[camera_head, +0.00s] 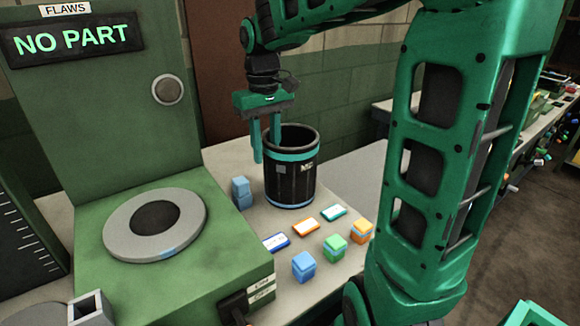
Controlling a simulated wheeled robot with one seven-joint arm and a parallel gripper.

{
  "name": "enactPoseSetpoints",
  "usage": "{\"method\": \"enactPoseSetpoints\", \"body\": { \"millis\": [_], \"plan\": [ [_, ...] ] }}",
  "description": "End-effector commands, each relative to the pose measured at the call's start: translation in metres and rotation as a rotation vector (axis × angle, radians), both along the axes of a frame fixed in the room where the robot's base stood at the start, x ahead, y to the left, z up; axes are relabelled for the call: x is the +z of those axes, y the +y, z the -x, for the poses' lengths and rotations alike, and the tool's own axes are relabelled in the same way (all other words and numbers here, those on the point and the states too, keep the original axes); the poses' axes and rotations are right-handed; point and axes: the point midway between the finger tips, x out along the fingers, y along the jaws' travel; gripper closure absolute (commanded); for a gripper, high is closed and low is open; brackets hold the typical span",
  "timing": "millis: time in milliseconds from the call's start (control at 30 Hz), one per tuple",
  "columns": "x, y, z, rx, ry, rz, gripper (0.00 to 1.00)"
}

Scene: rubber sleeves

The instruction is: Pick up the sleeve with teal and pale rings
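I cannot make out a sleeve with teal and pale rings in this view. My gripper (267,153) points down, with its two green fingers apart and nothing visible between them. It is at the left side of a black bin (291,188) with teal bands, and one finger overlaps the bin's rim in the picture. The inside of the bin is mostly hidden.
A green machine (230,255) with a grey round plate (118,232) stands left, under a "NO PART" sign (75,39). Small blocks in blue (303,266), green (334,248) and orange (361,231) and several flat labels stand near the bin. My arm covers the right.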

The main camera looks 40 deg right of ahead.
Motion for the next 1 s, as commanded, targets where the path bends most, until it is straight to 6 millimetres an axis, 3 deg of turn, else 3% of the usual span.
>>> {"method": "enactPoseSetpoints", "body": {
  "millis": [267,567,867,1000],
  "plan": [
    [-0.019,-0.001,-0.001,-0.001,0.001,0.001,0.72],
    [-0.058,-0.005,-0.004,-0.001,0.001,0.0,0.72],
    [-0.063,-0.005,-0.004,-0.001,-0.002,0.001,0.72],
    [-0.063,-0.005,-0.004,-0.001,-0.002,0.001,1.0]
  ]
}}
